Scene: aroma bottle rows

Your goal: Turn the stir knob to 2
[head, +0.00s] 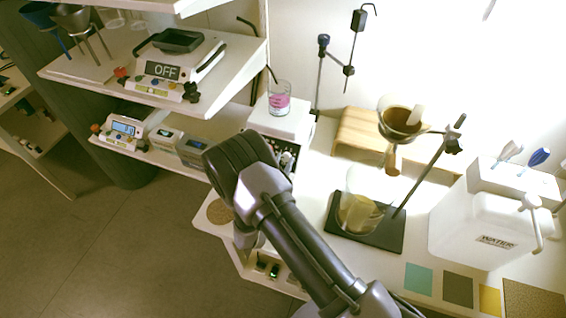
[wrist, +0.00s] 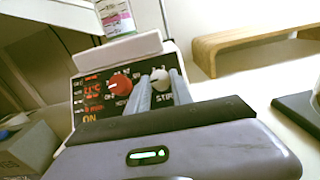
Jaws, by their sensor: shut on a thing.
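The stirrer hot plate shows in the wrist view, its dark front panel (wrist: 90,98) lit with red digits and the word ON. A red knob (wrist: 120,83) sits left on the panel. The white stir knob (wrist: 160,78) sits right of it, with a partly covered label below. My gripper (wrist: 158,88) has one finger on each side of the white knob and is shut on it. The knob's exact setting is too small to read. In the head view the hot plate (head: 280,122) stands beyond my wrist, which hides much of its panel.
A beaker with pink liquid (head: 279,102) stands on the hot plate. To the right are a wooden stand (head: 358,135), a ring stand with a funnel (head: 400,118) over a beaker, and a white water container (head: 480,225). Shelves with devices (head: 165,70) are at the left.

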